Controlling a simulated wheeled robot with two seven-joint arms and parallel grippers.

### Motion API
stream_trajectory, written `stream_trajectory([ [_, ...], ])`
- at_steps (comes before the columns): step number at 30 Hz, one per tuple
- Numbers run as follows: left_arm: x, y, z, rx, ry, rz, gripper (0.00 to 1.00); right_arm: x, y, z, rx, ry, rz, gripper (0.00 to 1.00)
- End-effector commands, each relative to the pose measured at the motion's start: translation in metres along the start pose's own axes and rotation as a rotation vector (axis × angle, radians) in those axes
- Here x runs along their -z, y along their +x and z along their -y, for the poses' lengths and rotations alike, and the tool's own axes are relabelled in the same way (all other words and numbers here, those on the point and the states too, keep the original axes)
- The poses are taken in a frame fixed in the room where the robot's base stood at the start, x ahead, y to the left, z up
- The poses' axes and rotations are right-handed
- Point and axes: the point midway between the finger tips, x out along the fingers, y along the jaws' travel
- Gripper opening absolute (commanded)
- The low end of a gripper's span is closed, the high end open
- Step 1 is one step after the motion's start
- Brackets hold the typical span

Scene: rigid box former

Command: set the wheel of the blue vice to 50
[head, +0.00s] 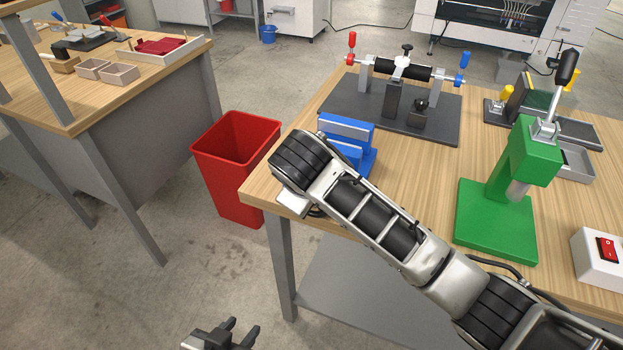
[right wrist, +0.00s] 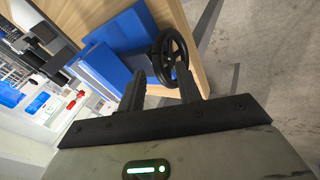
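The blue vice (head: 346,134) stands at the near left corner of the wooden bench, partly covered by my right arm in the head view. In the right wrist view the blue vice (right wrist: 122,32) shows with its black spoked wheel (right wrist: 168,56). My right gripper (right wrist: 161,84) is open, its fingers apart and pointing at the wheel. The right finger overlaps the wheel's edge in the picture; I cannot tell whether they touch. The wheel and right fingertips are hidden in the head view. No scale reading is legible. My left gripper (head: 241,330) is open and empty, low in front of the bench.
A green press (head: 497,222) and a white box with a red switch (head: 603,252) stand on the bench (head: 420,165) to the right. A dark fixture plate (head: 345,105) lies behind the vice. A red bin (head: 236,160) stands on the floor left of the bench.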

Motion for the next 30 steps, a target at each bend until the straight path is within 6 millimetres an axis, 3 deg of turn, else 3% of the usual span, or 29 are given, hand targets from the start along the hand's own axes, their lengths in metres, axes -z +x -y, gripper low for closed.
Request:
stream_trajectory([
  [11, -0.002, 0.002, 0.000, -0.001, -0.001, 0.000, 0.36, 0.002, -0.080, -0.001, -0.004, -0.001, -0.010, 0.34],
  [30, 0.001, -0.001, 0.000, -0.001, 0.000, 0.000, 0.36, 0.001, -0.151, -0.002, -0.006, 0.002, -0.004, 0.34],
])
